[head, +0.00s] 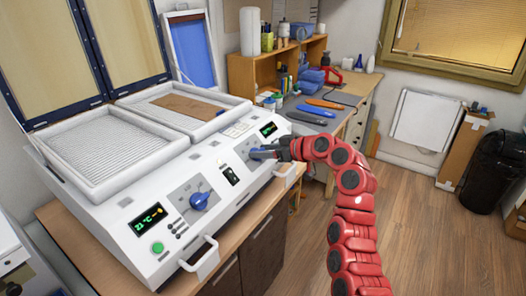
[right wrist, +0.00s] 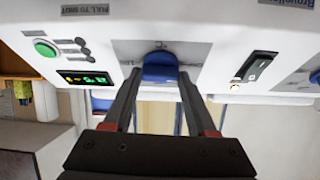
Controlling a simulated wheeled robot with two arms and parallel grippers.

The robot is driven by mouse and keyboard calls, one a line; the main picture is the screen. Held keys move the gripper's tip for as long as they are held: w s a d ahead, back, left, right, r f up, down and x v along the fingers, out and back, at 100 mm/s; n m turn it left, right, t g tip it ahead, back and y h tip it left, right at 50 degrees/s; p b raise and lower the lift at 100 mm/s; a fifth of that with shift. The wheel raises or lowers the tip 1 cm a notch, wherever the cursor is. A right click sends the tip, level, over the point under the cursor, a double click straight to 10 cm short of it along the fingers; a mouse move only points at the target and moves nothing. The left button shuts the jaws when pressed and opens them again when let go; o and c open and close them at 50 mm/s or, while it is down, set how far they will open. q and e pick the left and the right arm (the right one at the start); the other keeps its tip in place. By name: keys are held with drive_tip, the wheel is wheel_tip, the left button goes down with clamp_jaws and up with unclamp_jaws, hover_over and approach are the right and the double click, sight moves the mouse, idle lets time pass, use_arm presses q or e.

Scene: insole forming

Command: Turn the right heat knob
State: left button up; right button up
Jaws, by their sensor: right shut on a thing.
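The white heating machine (head: 120,235) stands on a bench at the left of the head view. My right gripper (head: 264,152) reaches in from the right and is shut on this knob, with one finger on each side (right wrist: 160,82). The right display (right wrist: 84,78) is lit green; its figures are too small to read. My left gripper is not in view.
A second blue knob (head: 200,200), a black switch (head: 231,175) and a green button (head: 158,247) are on the same front panel. White handles (head: 200,258) stick out from its front edge. A desk with tools (head: 315,108) stands behind.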

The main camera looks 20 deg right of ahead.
drive_tip(key=m+h, duration=0.1)
drive_tip(key=m, duration=0.2)
drive_tip(key=shift+a+m+t, duration=0.1)
drive_tip(key=shift+m+t, duration=0.2)
drive_tip(key=shift+t, duration=0.1)
drive_tip(key=m+h+p, duration=0.1)
drive_tip(key=m, duration=0.1)
drive_tip(key=m+h+p, duration=0.1)
drive_tip(key=m+h, duration=0.1)
drive_tip(key=m, duration=0.1)
drive_tip(key=shift+r, duration=0.1)
drive_tip(key=shift+m, duration=0.5)
drive_tip(key=o, duration=1.4)
drive_tip(key=shift+c, duration=0.2)
drive_tip(key=shift+s, duration=0.1)
